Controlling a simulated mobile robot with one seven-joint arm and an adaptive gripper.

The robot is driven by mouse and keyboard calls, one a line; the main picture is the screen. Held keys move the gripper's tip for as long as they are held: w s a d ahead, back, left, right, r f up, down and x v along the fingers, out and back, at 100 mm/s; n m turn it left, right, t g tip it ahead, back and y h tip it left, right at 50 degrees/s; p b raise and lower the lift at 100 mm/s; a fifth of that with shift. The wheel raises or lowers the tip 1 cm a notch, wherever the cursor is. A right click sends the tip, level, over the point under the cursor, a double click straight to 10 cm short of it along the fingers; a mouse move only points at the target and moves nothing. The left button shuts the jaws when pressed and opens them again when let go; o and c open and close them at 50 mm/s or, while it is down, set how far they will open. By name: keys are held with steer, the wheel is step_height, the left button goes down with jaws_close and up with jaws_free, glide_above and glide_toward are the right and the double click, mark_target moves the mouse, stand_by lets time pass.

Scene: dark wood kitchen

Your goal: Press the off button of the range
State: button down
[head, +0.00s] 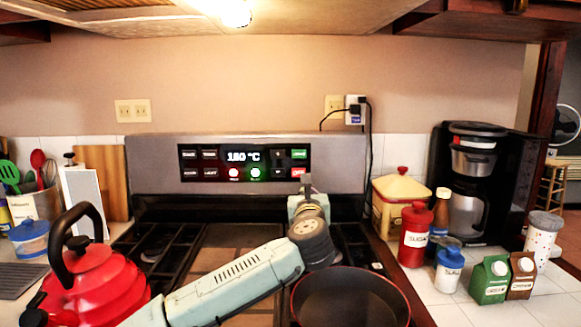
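The range (150,190) has a back panel with a black control strip (216,164). Its display (243,155) reads about 150 °C. Below the display are a lit red round button (234,173) and a lit green round button (255,173). At the strip's right end are a green button (299,154) and a red button (297,172); their labels are too small to read surely. My gripper (306,184) is in front of the panel, just below and right of the red button. Contact cannot be told. Its fingers look close together, but their state is unclear.
A red kettle (98,285) stands on the left burners, and a dark pan (350,300) is at front right. A yellow canister (400,204), red bottle (414,236), small cartons (490,281) and coffee maker (478,185) stand on the right counter.

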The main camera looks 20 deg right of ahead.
steer(key=shift+w+a+f+m+y, duration=0.1)
steer(key=shift+w+f+m+y, duration=0.2)
steer(key=shift+w+f, duration=0.35)
steer(key=shift+r, duration=0.15)
steer(key=p, duration=0.5)
glide_toward(301, 172)
steer(key=x, duration=0.5)
steer(key=shift+w, duration=0.15)
steer(key=shift+x, duration=0.85)
